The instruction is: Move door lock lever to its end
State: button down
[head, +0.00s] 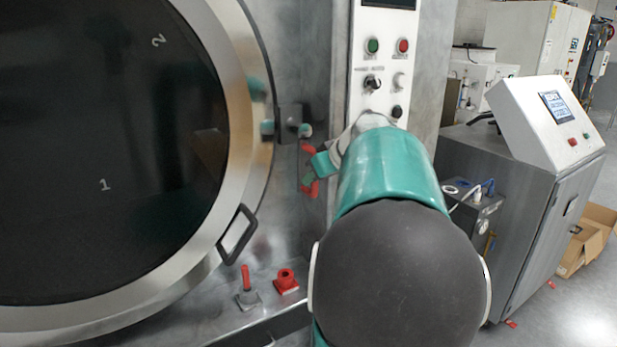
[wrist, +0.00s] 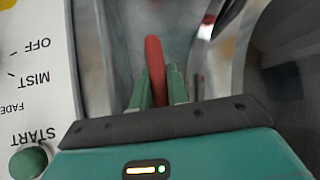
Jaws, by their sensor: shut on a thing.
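The red door lock lever (head: 308,151) sits on the metal panel just right of the round door, below the door's latch block. My gripper (head: 314,172) reaches it from the right, and its green fingers partly cover the lever. In the wrist view the red lever (wrist: 154,55) stands between the two green fingers of my gripper (wrist: 158,88), which are shut on it. The lever's upper part sticks out past the fingertips. Its pivot is hidden.
The round door (head: 110,150) has a dark window and a black handle (head: 238,234). A control panel (head: 377,85) with buttons and switches is close beside my arm. A small red lever (head: 246,278) and a red knob (head: 287,281) are below. A grey cabinet (head: 500,215) stands right.

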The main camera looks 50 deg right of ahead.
jog(key=shift+s+d+r, duration=0.1)
jog(key=shift+d, duration=0.15)
dwell(0.3)
jog(key=c, duration=1.4)
grip_release()
jog(key=shift+d, duration=0.1)
jog(key=shift+o, duration=0.2)
jog(key=shift+s, duration=0.1)
jog(key=v, duration=1.3)
jog(key=shift+a+r, duration=0.3)
jog(key=shift+r, duration=0.05)
